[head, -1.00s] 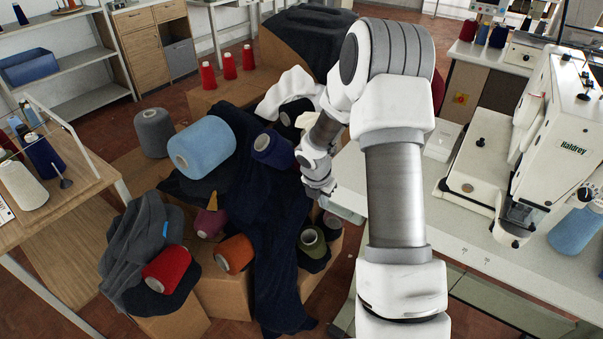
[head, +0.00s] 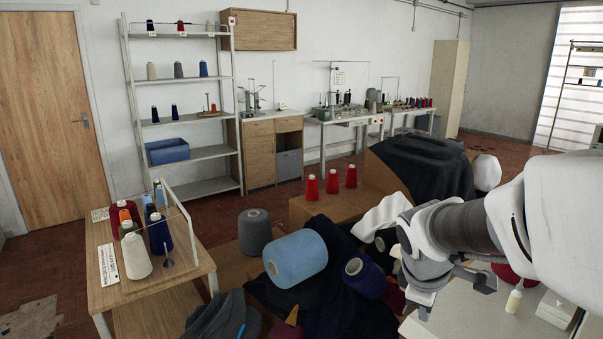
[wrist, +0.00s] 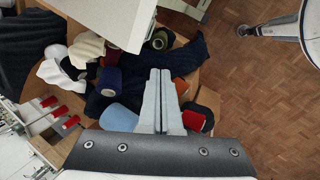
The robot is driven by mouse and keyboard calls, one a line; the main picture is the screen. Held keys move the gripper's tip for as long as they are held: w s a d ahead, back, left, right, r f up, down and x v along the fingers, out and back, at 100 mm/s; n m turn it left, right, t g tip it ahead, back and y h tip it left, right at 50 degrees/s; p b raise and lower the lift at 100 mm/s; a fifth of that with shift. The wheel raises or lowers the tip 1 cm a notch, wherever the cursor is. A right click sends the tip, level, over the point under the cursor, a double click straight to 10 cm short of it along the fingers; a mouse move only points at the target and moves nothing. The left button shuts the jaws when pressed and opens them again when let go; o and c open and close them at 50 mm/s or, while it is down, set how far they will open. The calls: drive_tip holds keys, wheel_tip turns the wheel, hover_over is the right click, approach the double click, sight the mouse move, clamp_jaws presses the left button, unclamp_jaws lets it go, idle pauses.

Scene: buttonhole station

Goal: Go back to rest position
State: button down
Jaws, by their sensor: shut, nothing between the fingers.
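My gripper (wrist: 160,73) is shut and empty in the wrist view, its two fingers side by side. The fingers hang above the floor and a pile of yarn cones and cloth, apart from them as far as I can tell. In the head view my arm comes in from the right edge, and its end is in front of the dark cloth (head: 335,312) and the white cloth (head: 382,212). The fingertips are hard to make out there. A large light blue cone (head: 296,259) and a navy cone (head: 364,277) lie left of my arm's end.
A white-topped table (head: 480,322) is below my arm at lower right. A small wooden table (head: 185,290) with cones stands at left. Three red cones (head: 332,182) stand on a cardboard box (head: 350,205). Shelves (head: 205,155) stand at the back wall. Red-brown floor lies between.

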drive_tip(key=s+a+r+m+t+y+p, duration=0.1)
drive_tip(key=s+a+r+m, duration=0.3)
drive_tip(key=s, duration=0.3)
drive_tip(key=s+a+r+m+t+y, duration=0.1)
drive_tip(key=s+a+r+m+y, duration=0.1)
drive_tip(key=s+m, duration=0.5)
wheel_tip(320, 180, up, 2)
drive_tip(key=shift+s+a+p, duration=0.35)
drive_tip(key=shift+s+a, duration=0.2)
drive_tip(key=shift+a, duration=0.35)
